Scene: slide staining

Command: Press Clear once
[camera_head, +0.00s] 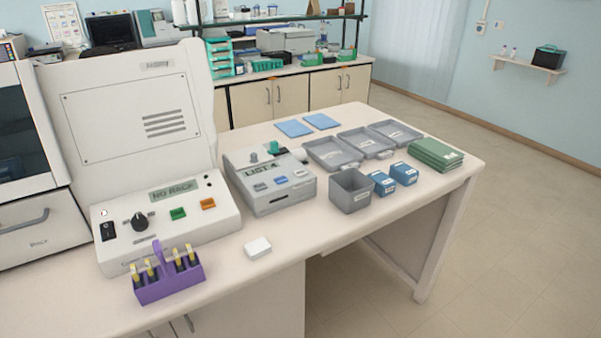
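No button label reading Clear is legible in this view. A grey box-shaped device (270,200) stands mid-table, with a small display (258,170) that seems to read "LIST 4". Neither of my grippers is in view.
A purple rack (170,289) with several yellow-tipped slides and a white block (257,247) stand at the front. Right of the grey device are a grey bin (350,197), blue boxes (382,184), grey trays (333,165) and a green stack (436,154).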

